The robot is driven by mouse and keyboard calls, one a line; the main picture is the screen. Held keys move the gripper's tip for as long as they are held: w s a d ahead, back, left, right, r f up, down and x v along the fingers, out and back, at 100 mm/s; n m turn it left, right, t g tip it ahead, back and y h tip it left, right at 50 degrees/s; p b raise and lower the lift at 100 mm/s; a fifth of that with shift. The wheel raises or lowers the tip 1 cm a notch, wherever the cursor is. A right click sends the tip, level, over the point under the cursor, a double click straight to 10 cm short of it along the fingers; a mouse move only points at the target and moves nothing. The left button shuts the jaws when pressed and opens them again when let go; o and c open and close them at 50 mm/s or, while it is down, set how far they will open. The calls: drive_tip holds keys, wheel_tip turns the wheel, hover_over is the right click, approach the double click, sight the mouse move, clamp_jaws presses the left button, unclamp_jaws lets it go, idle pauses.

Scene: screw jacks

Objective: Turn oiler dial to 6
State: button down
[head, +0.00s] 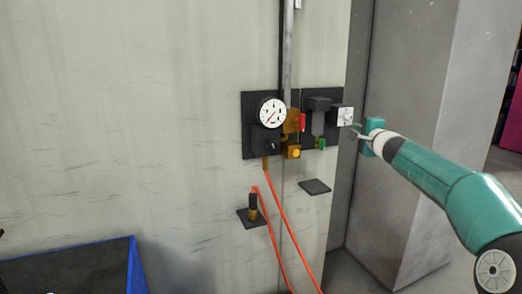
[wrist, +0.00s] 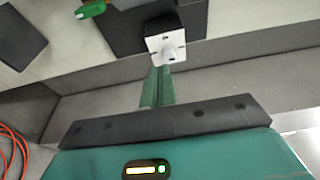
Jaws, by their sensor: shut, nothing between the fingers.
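The oiler dial is a small pale knob on a white square plate (head: 345,116) at the right end of a dark wall unit. It also shows in the wrist view (wrist: 157,43), with the knob facing my fingers. Its marks are too small to read, so I cannot tell its setting. My gripper (head: 357,130) is just right of the plate in the head view. In the wrist view my gripper (wrist: 160,71) is shut and empty, its green fingertips close below the knob. I cannot tell whether they touch it.
A round gauge (head: 271,112), a red handle (head: 302,122), a yellow part (head: 293,152) and a green handle (head: 321,143) sit left of the dial. Orange hoses (head: 278,219) hang below. A small dark shelf (head: 314,187) juts out underneath. A concrete pillar (head: 412,75) stands at right.

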sight(349, 118)
drive_tip(key=shift+r, duration=0.1)
drive_tip(key=shift+w+a+r, duration=0.35)
drive_tip(key=shift+w, duration=0.6)
drive_tip(key=shift+w+a+r, duration=0.3)
drive_tip(key=shift+w+r, duration=0.1)
drive_tip(key=shift+w, duration=0.55)
drive_tip(key=shift+w+a+r, duration=0.35)
drive_tip(key=shift+w, duration=0.6)
drive_tip(key=shift+d+f, duration=0.15)
drive_tip(key=shift+d, duration=0.15)
drive_tip(key=shift+f, duration=0.85)
drive_tip(key=shift+d+f, duration=0.15)
drive_tip(key=shift+d, duration=0.05)
